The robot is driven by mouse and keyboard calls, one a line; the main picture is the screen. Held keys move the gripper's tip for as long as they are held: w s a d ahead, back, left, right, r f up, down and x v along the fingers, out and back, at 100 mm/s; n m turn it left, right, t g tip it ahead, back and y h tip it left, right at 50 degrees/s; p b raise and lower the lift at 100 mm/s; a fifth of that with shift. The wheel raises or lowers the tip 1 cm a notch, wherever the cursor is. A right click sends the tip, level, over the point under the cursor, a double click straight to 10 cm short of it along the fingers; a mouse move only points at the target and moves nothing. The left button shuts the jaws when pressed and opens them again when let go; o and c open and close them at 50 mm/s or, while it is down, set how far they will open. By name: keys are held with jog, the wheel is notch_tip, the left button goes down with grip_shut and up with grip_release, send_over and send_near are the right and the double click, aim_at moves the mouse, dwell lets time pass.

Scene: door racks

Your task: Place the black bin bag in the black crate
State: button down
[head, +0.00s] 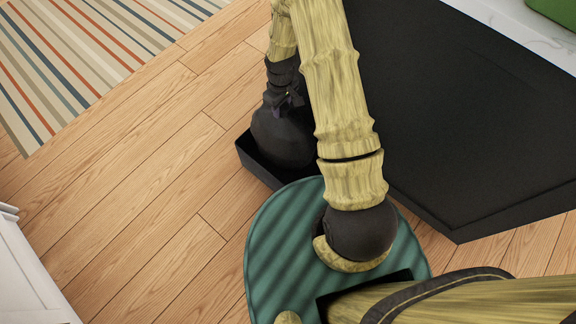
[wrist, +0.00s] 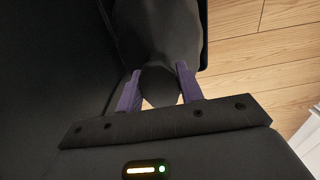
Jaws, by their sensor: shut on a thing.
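The black bin bag (head: 280,135) shows in the head view under my arm, tied at its top. It sits within or just over the black crate (head: 262,172), whose near corner and wall show below it. Whether the bag rests on the crate floor cannot be told. In the wrist view the bag (wrist: 160,40) hangs between the two purple fingers of my gripper (wrist: 160,88), which are closed on its neck. In the head view my gripper (head: 290,97) is at the bag's top. Most of the crate's right side is hidden by my arm.
A large black cabinet-like block (head: 470,110) stands right of the crate. A striped rug (head: 85,55) lies at the upper left. A white cabinet (head: 25,270) is at the lower left. The wooden floor (head: 150,150) between is clear.

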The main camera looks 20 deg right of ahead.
jog(key=shift+f+b, duration=1.25)
jog(key=shift+f, duration=1.85)
jog(key=shift+f+b, duration=0.75)
jog(key=shift+f, duration=1.2)
jog(key=c, duration=0.9)
grip_release()
notch_tip(320, 180, up, 12)
jog(key=p, duration=0.5)
